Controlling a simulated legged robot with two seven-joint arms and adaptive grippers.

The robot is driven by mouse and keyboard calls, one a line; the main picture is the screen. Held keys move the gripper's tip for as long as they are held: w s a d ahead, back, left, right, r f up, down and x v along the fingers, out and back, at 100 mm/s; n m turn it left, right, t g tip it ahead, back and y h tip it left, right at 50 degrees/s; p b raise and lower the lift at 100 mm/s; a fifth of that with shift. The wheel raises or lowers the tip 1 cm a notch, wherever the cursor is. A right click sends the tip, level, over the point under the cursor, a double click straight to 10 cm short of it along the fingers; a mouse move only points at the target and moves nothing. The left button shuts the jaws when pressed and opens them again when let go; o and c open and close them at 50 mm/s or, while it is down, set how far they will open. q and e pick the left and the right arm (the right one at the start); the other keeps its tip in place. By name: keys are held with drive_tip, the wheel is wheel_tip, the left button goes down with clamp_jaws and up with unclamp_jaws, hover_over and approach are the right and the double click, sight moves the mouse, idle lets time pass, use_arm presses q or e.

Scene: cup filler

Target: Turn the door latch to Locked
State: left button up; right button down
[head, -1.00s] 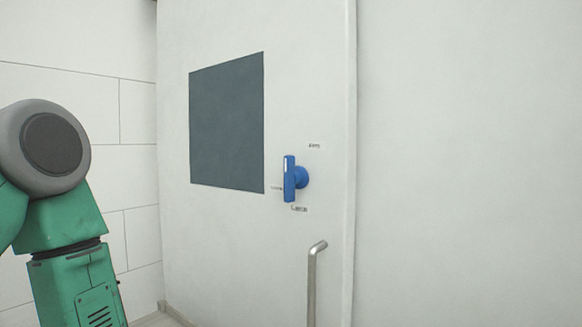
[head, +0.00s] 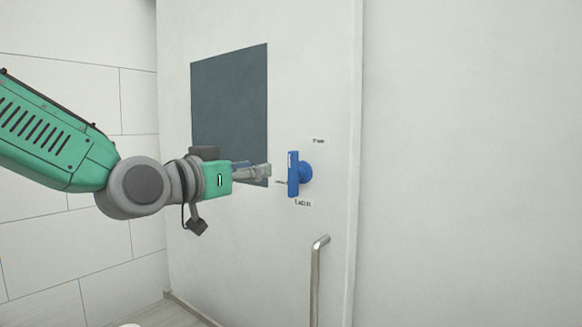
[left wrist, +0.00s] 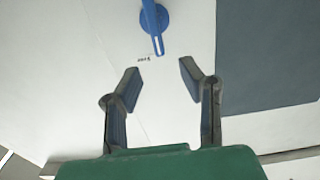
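The blue door latch (head: 294,174) is on the white door (head: 230,235), with its handle upright in the head view. Small labels sit above, left of and below it; the lower one (head: 303,203) is too blurred to read surely. In the left wrist view the latch (left wrist: 153,22) is at the top, ahead of the fingers. My left gripper (head: 268,172) points at the latch from the left, a short way apart from it. In the left wrist view its two fingers (left wrist: 160,82) are spread with nothing between them. My right gripper is not in view.
A dark window panel (head: 228,100) is in the door, behind my left gripper. A metal pull handle (head: 316,280) stands out below the latch. Plain white wall (head: 470,160) lies to the right, and tiled wall (head: 100,250) to the left.

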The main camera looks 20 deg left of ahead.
sight(289, 164)
use_arm(q)
drive_tip(key=p+x, duration=0.3)
drive_tip(key=x, duration=0.7)
drive_tip(key=shift+d, duration=0.25)
drive_tip(key=shift+w+d+f, duration=0.1)
drive_tip(key=shift+w+d, duration=0.05)
drive_tip(key=shift+w, duration=0.55)
clamp_jaws()
